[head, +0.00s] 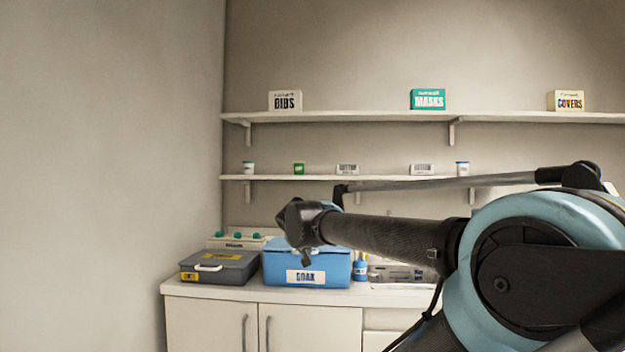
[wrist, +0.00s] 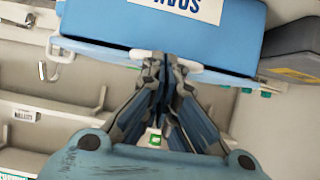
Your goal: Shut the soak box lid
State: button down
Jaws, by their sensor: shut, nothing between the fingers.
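The blue soak box (head: 283,266) stands on the counter, with a white SOAK label on its front. Its blue lid (head: 283,243) appears to lie down over the box, but I cannot tell whether it is fully seated. My gripper (head: 306,258) is at the front top of the box and hides part of the lid. In the wrist view the soak box (wrist: 105,18) is upside down, with the lid edge (wrist: 95,48) below its label. My gripper (wrist: 163,62) is shut and empty, fingertips at the lid edge by a white handle or latch (wrist: 198,72). Contact is unclear.
A grey case (head: 225,268) with a white handle sits close to the left of the box. A small blue bottle (head: 360,269) and a grey tray (head: 400,272) are to the right. Two wall shelves (head: 380,117) hold small boxes and jars above the counter (head: 235,292).

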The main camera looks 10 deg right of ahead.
jog(key=shift+s+f, duration=0.1)
jog(key=shift+f, duration=0.45)
jog(key=shift+r, duration=0.1)
